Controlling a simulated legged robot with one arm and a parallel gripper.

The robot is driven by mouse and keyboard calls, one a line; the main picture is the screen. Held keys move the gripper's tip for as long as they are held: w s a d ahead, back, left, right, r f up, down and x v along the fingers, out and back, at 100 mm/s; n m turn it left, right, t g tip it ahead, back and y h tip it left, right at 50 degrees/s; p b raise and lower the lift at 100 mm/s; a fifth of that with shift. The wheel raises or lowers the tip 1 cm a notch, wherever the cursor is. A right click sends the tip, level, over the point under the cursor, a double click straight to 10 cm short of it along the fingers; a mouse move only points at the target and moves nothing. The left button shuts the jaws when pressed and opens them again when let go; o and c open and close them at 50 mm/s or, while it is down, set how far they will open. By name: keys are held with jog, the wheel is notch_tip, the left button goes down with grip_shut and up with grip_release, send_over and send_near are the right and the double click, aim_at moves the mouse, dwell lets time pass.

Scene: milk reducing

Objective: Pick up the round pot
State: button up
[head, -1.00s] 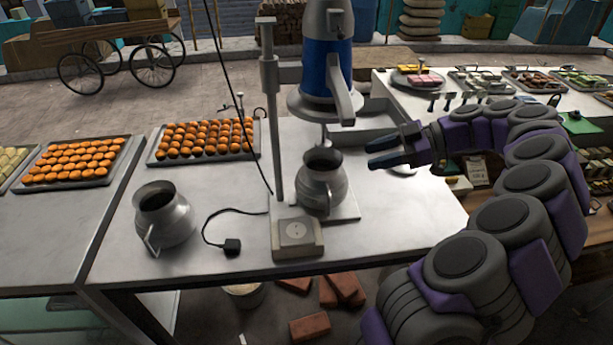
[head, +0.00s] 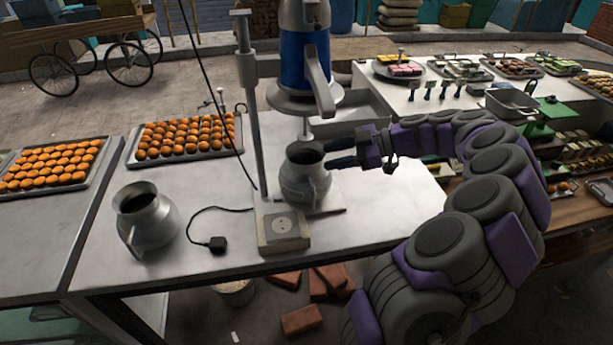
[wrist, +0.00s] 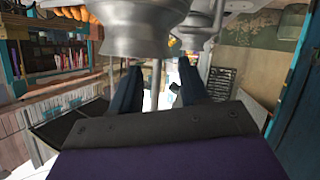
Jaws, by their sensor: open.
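A round grey metal pot (head: 303,182) with a dark open mouth stands upright on the base plate of the blue machine. Its handle faces front right. My gripper (head: 337,154) is open at the right of this pot, near its rim. A second, similar round pot (head: 150,222) stands on the table to the left.
The blue machine (head: 304,65) and its post (head: 250,110) stand over and beside the pot. A grey socket box (head: 283,230) and a black plug (head: 217,244) lie in front. Trays of orange sweets (head: 130,162) are at left. Bare table lies right of the pot.

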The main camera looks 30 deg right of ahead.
aim_at(301, 165)
jog(key=shift+x, duration=1)
jog(key=x, duration=0.5)
jog(key=shift+s+a+r, duration=0.15)
jog(key=shift+s+a, duration=0.2)
jog(key=shift+s, duration=0.05)
jog(key=shift+w+a, duration=0.2)
jog(key=shift+w, duration=0.05)
grip_shut()
jog(key=shift+s, duration=0.1)
